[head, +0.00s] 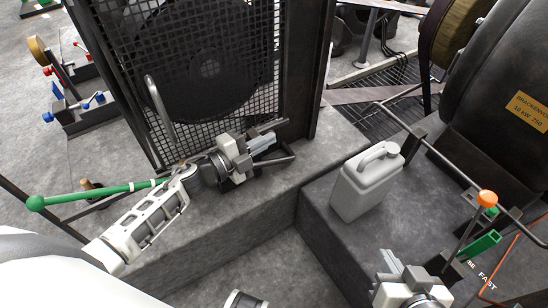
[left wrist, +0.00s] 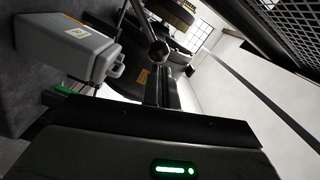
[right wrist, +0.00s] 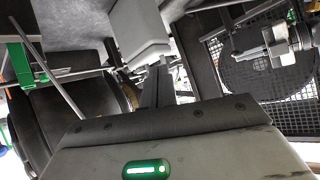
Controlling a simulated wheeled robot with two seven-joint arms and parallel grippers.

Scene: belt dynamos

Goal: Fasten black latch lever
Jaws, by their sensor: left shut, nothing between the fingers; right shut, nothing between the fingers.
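A dark rod with a ball knob (left wrist: 158,50) stands just past my left fingertips in the left wrist view. It looks like the black latch lever, but I cannot tell whether the fingers touch it. My left gripper (head: 264,140) is shut and empty at the lower right of the mesh gate (head: 205,65); it also shows in the right wrist view (right wrist: 278,45). A black bar (head: 275,166) runs beside its fingers. The gripper hides part of the gate's edge. My right gripper (head: 388,262) is shut and empty at the bottom right, its fingers also in the right wrist view (right wrist: 156,90).
A grey jug (head: 368,182) stands on the right-hand ledge. A green rod (head: 100,190) with a ball end lies across at left. An orange-knobbed lever (head: 487,198) and green handle (head: 480,245) stand at right, beside the dark machine (head: 495,90). The floor between the ledges is clear.

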